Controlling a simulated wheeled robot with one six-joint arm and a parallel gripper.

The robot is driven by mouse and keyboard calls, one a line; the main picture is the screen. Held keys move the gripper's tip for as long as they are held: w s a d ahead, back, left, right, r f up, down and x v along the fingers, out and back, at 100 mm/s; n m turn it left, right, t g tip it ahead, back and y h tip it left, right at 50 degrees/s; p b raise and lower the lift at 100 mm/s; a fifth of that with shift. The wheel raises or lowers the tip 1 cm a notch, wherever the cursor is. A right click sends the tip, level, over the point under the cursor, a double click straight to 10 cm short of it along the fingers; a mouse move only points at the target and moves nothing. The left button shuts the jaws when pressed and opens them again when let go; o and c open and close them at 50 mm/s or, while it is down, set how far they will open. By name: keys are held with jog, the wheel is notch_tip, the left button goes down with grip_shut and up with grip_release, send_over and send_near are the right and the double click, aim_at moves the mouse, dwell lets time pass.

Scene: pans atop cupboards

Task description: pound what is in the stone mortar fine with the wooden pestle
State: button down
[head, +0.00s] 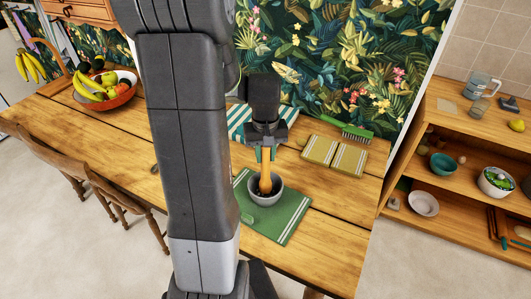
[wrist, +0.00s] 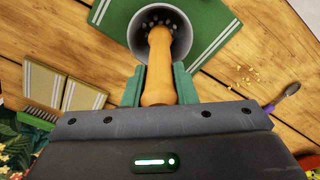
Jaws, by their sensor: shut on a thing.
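The grey stone mortar (head: 266,192) stands on a green striped cloth (head: 292,212) on the wooden table. My gripper (head: 266,155) is above the mortar, shut on the wooden pestle (head: 265,172), which points down into the bowl. In the wrist view the pestle (wrist: 158,75) sits between my green fingers (wrist: 158,88), its far end inside the mortar (wrist: 182,28). Whether the pestle touches the mortar's bottom is hidden.
Two folded tan cloths (head: 333,152) and a green brush (head: 346,129) lie behind right. A fruit bowl (head: 107,90) stands at the far left. Crumbs (wrist: 243,76) and a purple-handled utensil (wrist: 283,97) lie on the table. A wooden shelf (head: 460,118) stands at the right.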

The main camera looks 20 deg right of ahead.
jog(key=shift+f+b, duration=0.8)
jog(key=shift+f, duration=0.4)
jog(key=shift+r+p, duration=1.05)
jog(key=shift+r, duration=0.35)
jog(key=shift+f, duration=0.15)
jog(key=shift+f+b, duration=1)
jog(key=shift+f, duration=0.2)
